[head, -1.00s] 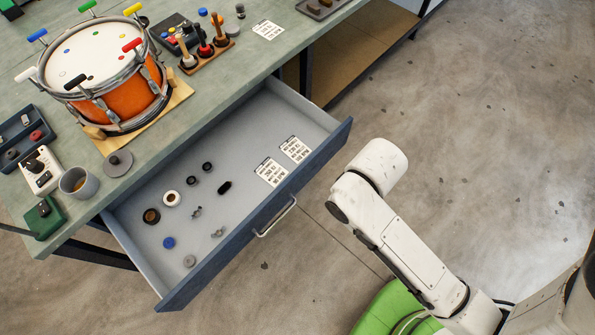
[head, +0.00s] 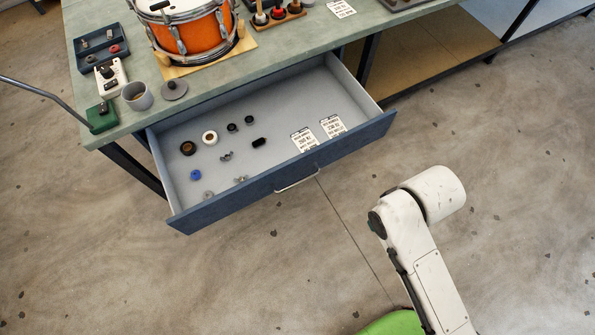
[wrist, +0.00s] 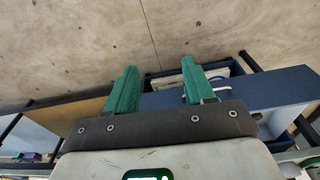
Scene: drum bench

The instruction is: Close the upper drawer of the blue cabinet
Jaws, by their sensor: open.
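The blue drawer (head: 290,172) under the bench stands pulled out, with its grey inside exposed. A pale bar handle (head: 297,180) is on its front. Small parts and two printed labels lie inside. No second drawer is clearly visible in the head view. In the wrist view my gripper (wrist: 158,76) has two green fingers spread apart with nothing between them. A blue panel (wrist: 275,88) shows behind and right of the fingers; I cannot tell whether they touch it. My gripper is outside the head view, where only my white arm shows, right of the drawer.
The bench top (head: 118,32) carries an orange drum (head: 205,36), a grey cup (head: 137,96) and a green block (head: 101,118) at its near edge. A wooden lower shelf (head: 425,52) is at the right. Concrete floor in front of the drawer is clear.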

